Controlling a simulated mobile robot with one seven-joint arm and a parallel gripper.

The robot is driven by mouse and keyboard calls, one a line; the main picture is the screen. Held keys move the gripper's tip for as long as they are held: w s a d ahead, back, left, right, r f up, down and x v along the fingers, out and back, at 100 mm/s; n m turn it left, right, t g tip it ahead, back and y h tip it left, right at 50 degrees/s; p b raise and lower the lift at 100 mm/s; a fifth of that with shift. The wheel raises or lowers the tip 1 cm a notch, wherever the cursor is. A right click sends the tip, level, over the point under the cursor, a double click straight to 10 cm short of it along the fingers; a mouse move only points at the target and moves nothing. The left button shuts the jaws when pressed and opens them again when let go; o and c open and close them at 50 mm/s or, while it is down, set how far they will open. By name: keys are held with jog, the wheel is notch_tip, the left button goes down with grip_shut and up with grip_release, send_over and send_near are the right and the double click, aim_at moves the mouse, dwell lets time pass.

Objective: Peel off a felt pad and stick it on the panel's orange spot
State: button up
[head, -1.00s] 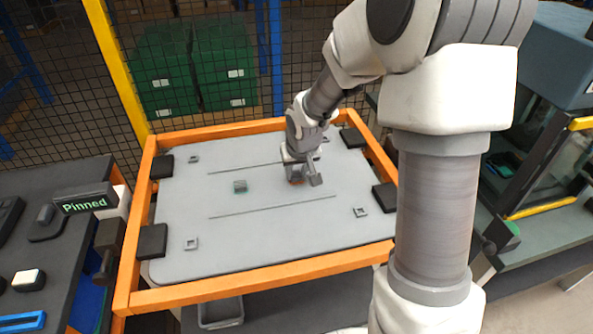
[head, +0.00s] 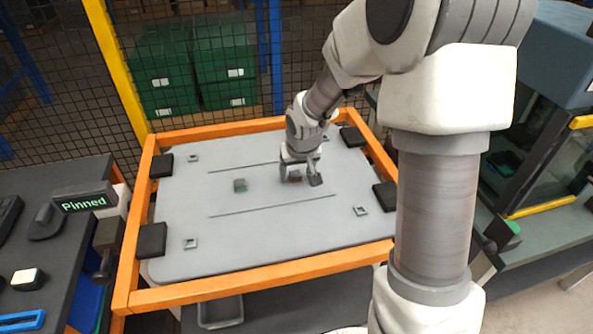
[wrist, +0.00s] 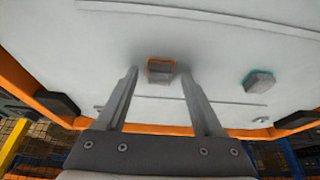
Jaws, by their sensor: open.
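The grey panel (head: 270,230) lies in an orange frame. A small grey felt pad (head: 295,177) sits on its orange spot; in the wrist view the pad (wrist: 160,70) shows an orange edge (wrist: 161,61) along its far side. My gripper (head: 300,180) is over this pad. In the wrist view my gripper (wrist: 158,76) is open, with one finger on each side of the pad and a gap to both. A second grey block (head: 239,186) with a teal edge sits left of the gripper; it also shows at right in the wrist view (wrist: 258,80).
The orange frame (head: 270,273) and dark corner clamps (head: 152,239) border the panel. A sign reading "Pinned" (head: 84,202) stands at left on a dark bench. Wire mesh is behind. A glass-sided machine (head: 550,130) stands at right. The panel's front half is mostly clear.

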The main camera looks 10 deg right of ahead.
jog(key=p+v, duration=0.3)
jog(key=v, duration=1.4)
jog(key=shift+r, duration=0.25)
jog(key=s+r+n+t+h, duration=0.1)
jog(key=s+r+t, duration=0.1)
jog(key=s+r, duration=0.6)
jog(key=s+f+m+g+y, duration=0.1)
jog(key=s+f, duration=0.1)
jog(key=s, duration=0.9)
jog(key=shift+f, duration=0.15)
jog(key=shift+s, duration=0.15)
